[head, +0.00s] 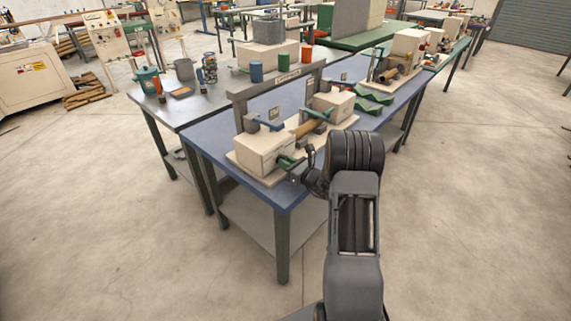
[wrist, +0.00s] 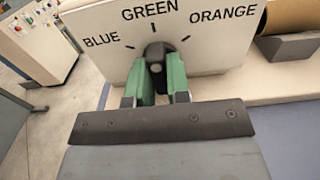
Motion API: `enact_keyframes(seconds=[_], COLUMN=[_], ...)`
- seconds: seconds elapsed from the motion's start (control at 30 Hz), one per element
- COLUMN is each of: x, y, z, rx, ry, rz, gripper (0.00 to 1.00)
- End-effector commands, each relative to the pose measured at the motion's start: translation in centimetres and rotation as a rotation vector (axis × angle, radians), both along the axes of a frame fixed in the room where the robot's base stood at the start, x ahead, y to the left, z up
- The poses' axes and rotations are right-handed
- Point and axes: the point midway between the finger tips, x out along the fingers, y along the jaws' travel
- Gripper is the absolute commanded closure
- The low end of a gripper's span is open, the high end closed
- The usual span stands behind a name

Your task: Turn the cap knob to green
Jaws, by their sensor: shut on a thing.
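The dark cap knob (wrist: 155,49) sits on the cream face of the winder's box (wrist: 92,68) in the wrist view. The words BLUE, GREEN and ORANGE run above it from left to right, each with a black tick. My gripper (wrist: 159,68) has its green fingers on both sides of the knob and is shut on it. The knob's pointer cannot be made out, so I cannot tell which word it is set to. In the head view my gripper (head: 287,162) is at the front end of the box (head: 262,152); the knob is not clear there.
The winder stands on a blue-topped table (head: 210,146), with a brown roll (head: 308,128) between its cream blocks. Green pieces (head: 372,98) and a second winder lie farther along. A metal table (head: 150,97) with cans adjoins at left. The floor at right is clear.

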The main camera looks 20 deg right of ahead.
Motion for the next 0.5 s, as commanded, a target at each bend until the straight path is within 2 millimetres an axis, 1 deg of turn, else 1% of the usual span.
enact_keyframes(seconds=[0.03,0.2,0.23,0.47,0.5], x=[-0.18,-0.18,-0.19,-0.11,-0.09], y=[0.15,0.16,0.17,0.09,0.08], z=[-0.47,-0.5,-0.51,-0.29,-0.26], rx=[0.002,0.001,0.001,0.0,0.0], ry=[0.011,0.012,0.012,0.007,0.005], rz=[0.003,0.003,0.003,0.002,0.002], gripper=[1.0,1.0,0.8,0.58,0.57])
